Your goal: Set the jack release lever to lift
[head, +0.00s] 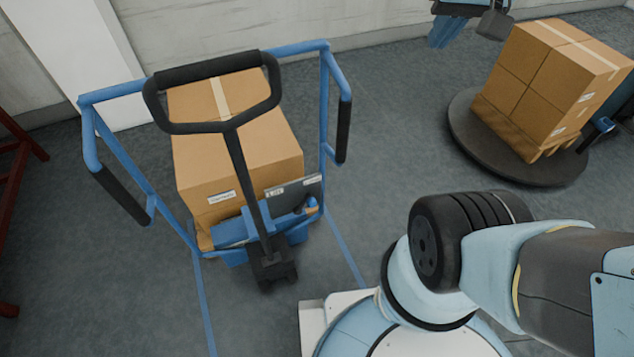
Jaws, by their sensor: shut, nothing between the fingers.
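The pallet jack stands at centre left. Its black loop handle (213,128) sits on top of a dark shaft (247,185) that slopes down to a dark foot (272,268) and a blue body (233,232). A dark panel with labels (293,188) sits to the right of the shaft. A small orange part (312,210) shows below that panel; I cannot tell whether it is the release lever. No lever or its setting can be clearly made out. My gripper is outside this view; only links of my arm show at the lower right, apart from the jack.
A taped carton (240,160) sits behind the jack's shaft. A blue rail frame (120,155) with black grips surrounds it. Stacked cartons (545,80) stand on a round dark turntable (465,125) at upper right. Red posts (12,190) stand at left. Grey floor between is clear.

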